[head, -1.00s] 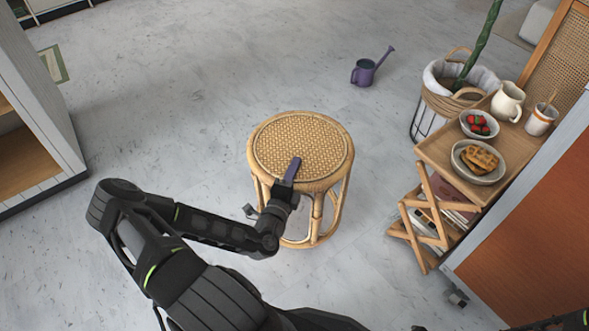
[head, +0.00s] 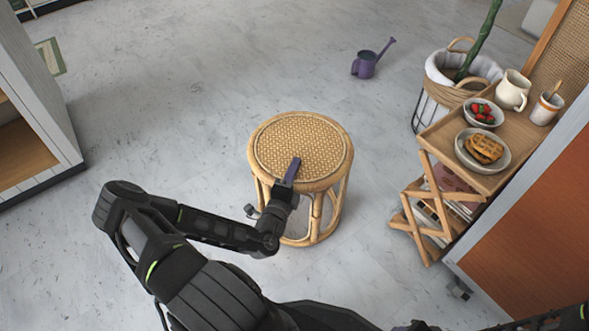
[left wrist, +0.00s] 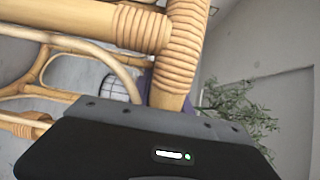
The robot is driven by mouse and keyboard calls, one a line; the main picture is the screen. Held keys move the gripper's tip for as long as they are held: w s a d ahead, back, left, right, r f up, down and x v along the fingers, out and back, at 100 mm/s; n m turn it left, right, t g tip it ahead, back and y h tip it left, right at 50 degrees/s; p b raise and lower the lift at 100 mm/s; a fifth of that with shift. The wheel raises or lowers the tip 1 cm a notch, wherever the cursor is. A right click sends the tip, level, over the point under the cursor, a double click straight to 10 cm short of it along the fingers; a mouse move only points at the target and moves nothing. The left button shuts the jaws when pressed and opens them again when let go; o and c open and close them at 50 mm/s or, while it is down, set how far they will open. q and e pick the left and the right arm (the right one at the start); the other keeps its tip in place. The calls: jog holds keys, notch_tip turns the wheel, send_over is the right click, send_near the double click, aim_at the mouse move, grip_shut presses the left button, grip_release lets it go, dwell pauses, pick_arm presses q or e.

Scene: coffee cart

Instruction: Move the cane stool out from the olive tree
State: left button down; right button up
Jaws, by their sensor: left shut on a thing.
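The cane stool (head: 302,146) stands upright on the grey floor in the middle of the head view, with a round woven seat and bent cane legs. My left gripper (head: 292,172) is shut on the near rim of its seat. In the left wrist view the stool's wrapped cane joint (left wrist: 185,50) is close in front of the gripper. The olive tree's trunk (head: 484,42) rises from a lined basket pot (head: 437,101) at the upper right, well apart from the stool. Its leaves (left wrist: 238,105) show in the left wrist view. My right gripper is not seen.
A purple watering can (head: 365,66) stands on the floor behind the stool. A folding wooden side table (head: 437,143) at the right holds a jug (head: 513,91), a cup, strawberries and waffles. A cabinet (head: 40,110) is at the left. Floor left of the stool is clear.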

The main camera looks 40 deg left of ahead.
pick_arm(q)
jog(key=c, duration=1.6)
grip_release()
jog(key=o, duration=0.4)
jog(key=shift+r, duration=0.15)
jog(key=shift+s+d, duration=0.1)
jog(key=shift+s, duration=0.3)
jog(key=shift+p+v, duration=1.9)
jog(key=shift+v, duration=3.7)
